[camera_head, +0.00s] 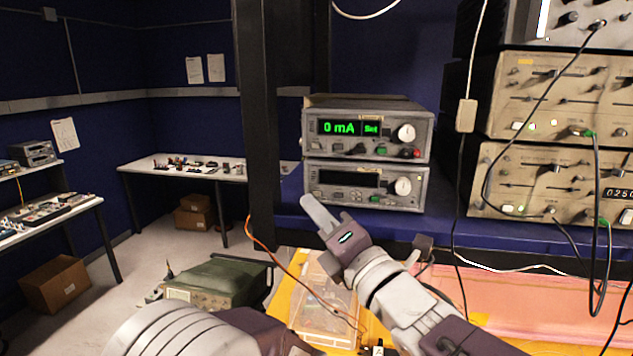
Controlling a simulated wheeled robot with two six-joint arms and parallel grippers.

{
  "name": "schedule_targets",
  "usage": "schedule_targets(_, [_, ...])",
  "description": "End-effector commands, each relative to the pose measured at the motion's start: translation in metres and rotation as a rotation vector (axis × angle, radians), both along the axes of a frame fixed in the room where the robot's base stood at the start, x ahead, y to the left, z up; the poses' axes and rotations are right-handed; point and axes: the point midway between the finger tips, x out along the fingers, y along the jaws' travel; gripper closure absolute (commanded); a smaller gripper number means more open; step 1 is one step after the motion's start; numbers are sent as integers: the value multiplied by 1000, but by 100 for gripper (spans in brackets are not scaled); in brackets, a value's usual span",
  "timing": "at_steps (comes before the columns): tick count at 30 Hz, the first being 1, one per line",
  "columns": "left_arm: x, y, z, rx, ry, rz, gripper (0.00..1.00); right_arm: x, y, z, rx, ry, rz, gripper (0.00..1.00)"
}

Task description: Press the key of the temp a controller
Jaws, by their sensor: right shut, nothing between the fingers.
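Two grey instruments are stacked on the blue shelf. The upper one (367,128) has a lit green display reading "0 mA" and "Set", with a silver knob. The lower one (366,185) has a dark display, a row of small keys, a green key and a silver knob. Their labels are too small to read, so I cannot tell which is the temp a controller. My right gripper (309,203) is shut and empty, its fingertips near the lower left corner of the lower instrument. I cannot tell whether it touches. My left gripper is not in view.
A dark rack post (262,120) stands just left of the instruments. Beige instruments (550,180) with hanging cables stand at right. A clear box (325,310) and an orange cable lie below the shelf. A green case (218,283) is on the left.

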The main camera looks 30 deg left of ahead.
Motion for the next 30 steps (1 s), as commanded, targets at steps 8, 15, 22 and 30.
schedule_targets(8, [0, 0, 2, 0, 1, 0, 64, 13, 3, -1, 0, 0, 0, 100])
schedule_targets(15, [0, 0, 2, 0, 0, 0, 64, 13, 3, -1, 0, 0, 0, 100])
schedule_targets(22, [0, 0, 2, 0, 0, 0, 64, 12, 3, -1, 0, 0, 0, 100])
schedule_targets(30, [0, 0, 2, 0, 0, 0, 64, 12, 3, -1, 0, 0, 0, 100])
